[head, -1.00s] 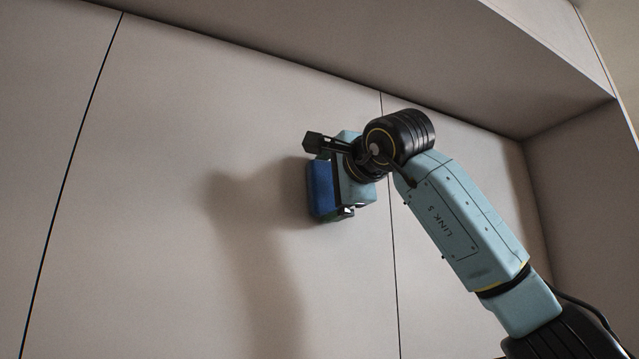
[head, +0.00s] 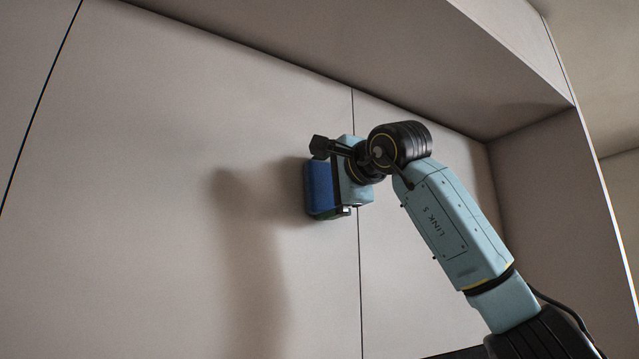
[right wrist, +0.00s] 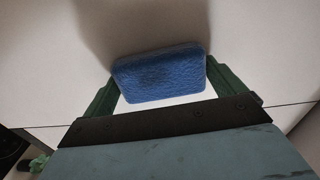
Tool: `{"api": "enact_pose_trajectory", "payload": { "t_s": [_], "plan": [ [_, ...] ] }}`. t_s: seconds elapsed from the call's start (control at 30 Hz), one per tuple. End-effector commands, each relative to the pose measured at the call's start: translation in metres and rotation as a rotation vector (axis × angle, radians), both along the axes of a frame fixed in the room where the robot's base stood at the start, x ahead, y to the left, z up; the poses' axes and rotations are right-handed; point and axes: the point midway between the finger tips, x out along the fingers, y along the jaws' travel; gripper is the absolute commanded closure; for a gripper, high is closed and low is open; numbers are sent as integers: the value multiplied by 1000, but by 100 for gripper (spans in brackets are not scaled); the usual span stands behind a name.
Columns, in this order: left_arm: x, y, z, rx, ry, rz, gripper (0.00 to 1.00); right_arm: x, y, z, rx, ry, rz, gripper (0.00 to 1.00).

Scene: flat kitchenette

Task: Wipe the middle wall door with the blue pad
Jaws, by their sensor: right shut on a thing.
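The middle wall door (head: 150,150) is a plain beige panel between two dark seams in the head view. The blue pad (head: 319,188) is at the door's right part, close to the right seam. It also shows in the right wrist view (right wrist: 160,75), between two green fingers. My right gripper (head: 328,208) is shut on the pad and holds it against or very near the door; I cannot tell whether the pad touches. In the right wrist view my right gripper (right wrist: 158,90) hides part of the door. My left gripper is not in view.
Another door panel (head: 425,260) lies right of the seam. A beige overhang (head: 400,60) runs above the doors, and a side wall (head: 555,200) stands at the right. The door's left part is clear, with my arm's shadow on it.

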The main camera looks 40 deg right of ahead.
Motion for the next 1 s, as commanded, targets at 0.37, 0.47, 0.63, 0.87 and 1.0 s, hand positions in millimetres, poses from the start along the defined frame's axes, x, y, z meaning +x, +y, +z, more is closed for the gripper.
{"api": "enact_pose_trajectory", "payload": {
  "t_s": [0.37, 0.47, 0.63, 0.87, 1.0],
  "plan": [
    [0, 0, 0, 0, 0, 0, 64, 1, 30, 0, -3, 0, 3, 23],
    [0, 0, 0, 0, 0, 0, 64, 1, 38, 0, -3, 0, 3, 23],
    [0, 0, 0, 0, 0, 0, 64, 1, 42, 0, -2, 0, 3, 23],
    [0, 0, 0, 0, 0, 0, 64, 3, 60, 0, -3, 0, 4, 23],
    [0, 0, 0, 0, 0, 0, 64, 5, 72, 0, -3, 1, 4, 23]
  ]
}}
